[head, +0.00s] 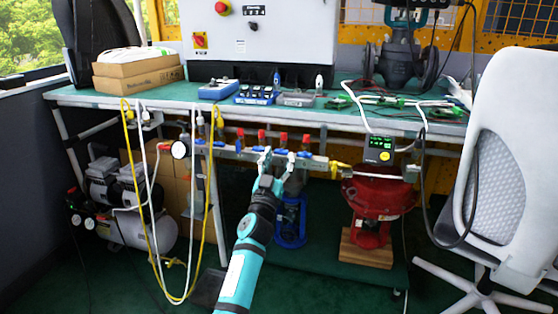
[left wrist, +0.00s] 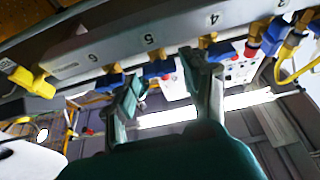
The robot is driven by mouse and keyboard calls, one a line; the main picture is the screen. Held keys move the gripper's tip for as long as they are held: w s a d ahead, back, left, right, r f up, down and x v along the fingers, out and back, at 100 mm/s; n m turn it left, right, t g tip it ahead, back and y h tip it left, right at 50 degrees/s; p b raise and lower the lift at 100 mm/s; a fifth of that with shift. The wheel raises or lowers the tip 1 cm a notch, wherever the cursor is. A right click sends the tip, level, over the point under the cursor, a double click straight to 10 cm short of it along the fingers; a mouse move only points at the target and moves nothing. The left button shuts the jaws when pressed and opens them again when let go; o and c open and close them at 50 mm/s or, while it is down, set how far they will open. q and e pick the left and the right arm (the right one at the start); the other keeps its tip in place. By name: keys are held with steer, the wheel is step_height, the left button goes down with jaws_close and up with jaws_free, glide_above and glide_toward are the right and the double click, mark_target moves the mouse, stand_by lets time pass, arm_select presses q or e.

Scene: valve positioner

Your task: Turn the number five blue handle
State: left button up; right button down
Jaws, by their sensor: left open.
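A grey manifold bar runs along the front of the bench. It carries a row of valves with blue handles. In the left wrist view the bar (left wrist: 75,60) shows an upside-down number 5, with a blue handle (left wrist: 158,68) just below it. My left gripper (left wrist: 166,68) is open, with one finger on each side of this handle. I cannot tell whether the fingers touch it. In the head view the gripper (head: 274,158) reaches up to the middle of the bar, and its fingers partly cover the valves there. My right gripper is not in view.
Neighbouring blue handles (left wrist: 218,49) sit close beside the fingers. A yellow hose (head: 152,235) and a white hose loop down left of my arm. The green bench (head: 130,97) is above.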

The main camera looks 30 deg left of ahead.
arm_select(q)
steer(key=shift+w+r, duration=0.1)
steer(key=shift+w, duration=0.15)
steer(key=c, duration=0.9)
